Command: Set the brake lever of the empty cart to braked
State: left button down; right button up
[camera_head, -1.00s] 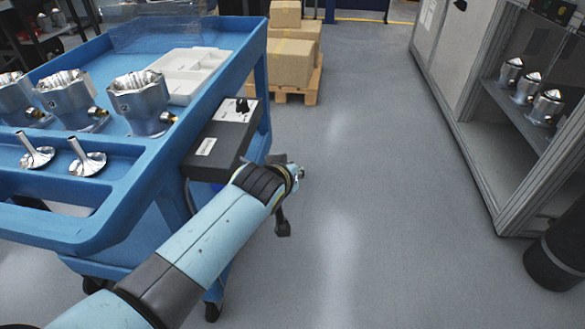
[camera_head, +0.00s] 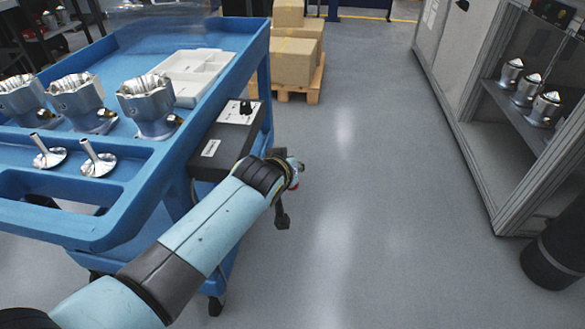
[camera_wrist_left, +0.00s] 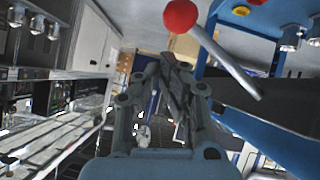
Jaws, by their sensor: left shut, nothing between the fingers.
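A blue cart (camera_head: 150,200) stands at the left in the head view, with several metal housings (camera_head: 150,105) on it, so it is not empty. A lever with a red ball knob (camera_wrist_left: 180,15) and a pale rod shows in the left wrist view, above and to the right of my left gripper (camera_wrist_left: 172,65). That gripper is shut and empty, apart from the rod as far as I can tell. In the head view my left wrist hides most of the gripper, beside the cart's right end. The lever's setting is unclear. My right gripper is not in view.
A black control box (camera_head: 225,138) hangs on the cart's right end. A white divided tray (camera_head: 190,72) and funnel-shaped parts (camera_head: 98,160) lie on the cart. Cardboard boxes (camera_head: 293,62) stand on a pallet behind. A cabinet (camera_head: 480,150) bounds the right side; the floor between is clear.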

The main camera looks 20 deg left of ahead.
pick_arm(q)
jog(key=d+r+p+v, duration=0.1)
jog(key=p+v, duration=0.6)
jog(key=v, duration=0.3)
jog(key=shift+p, duration=0.3)
jog(key=shift+w+d+r, duration=0.1)
jog(key=shift+w+d, duration=0.05)
